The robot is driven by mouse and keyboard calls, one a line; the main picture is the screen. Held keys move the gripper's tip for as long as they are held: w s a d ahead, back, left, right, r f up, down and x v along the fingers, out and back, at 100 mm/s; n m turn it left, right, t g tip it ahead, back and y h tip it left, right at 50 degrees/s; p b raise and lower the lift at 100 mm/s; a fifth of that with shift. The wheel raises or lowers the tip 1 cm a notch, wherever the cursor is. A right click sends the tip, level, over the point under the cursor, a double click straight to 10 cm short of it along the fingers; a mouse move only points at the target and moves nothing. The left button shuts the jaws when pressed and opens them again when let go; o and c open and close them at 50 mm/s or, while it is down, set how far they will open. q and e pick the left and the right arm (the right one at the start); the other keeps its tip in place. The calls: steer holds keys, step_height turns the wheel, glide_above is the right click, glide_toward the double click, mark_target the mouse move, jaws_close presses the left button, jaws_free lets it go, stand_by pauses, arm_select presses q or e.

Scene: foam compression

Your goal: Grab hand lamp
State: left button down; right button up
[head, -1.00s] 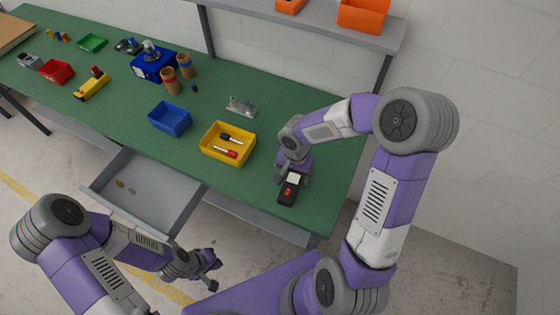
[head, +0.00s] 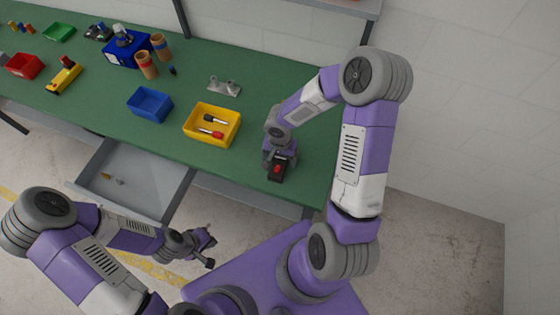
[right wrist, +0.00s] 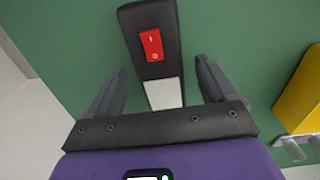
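The black hand lamp (head: 277,172), with a red rocker switch and a pale panel, lies on the green bench near its right front edge. It also shows in the right wrist view (right wrist: 148,22). My right gripper (head: 281,158) is right over it. In the right wrist view my gripper (right wrist: 159,82) is open, with one finger on each side of the lamp's body and visible gaps between. The head view hides part of the lamp behind the gripper. My left gripper (head: 209,248) is open and empty, low in front of the bench, away from the lamp.
A yellow bin (head: 190,130) with two screwdrivers stands left of the lamp, and a blue bin (head: 139,110) beyond it. A metal bracket (head: 224,87) lies behind. An open drawer (head: 100,185) juts out below the bench front. The bench around the lamp is clear.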

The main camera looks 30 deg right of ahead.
steer(key=c, duration=1.2)
steer(key=shift+r, duration=0.15)
steer(key=shift+c, duration=0.2)
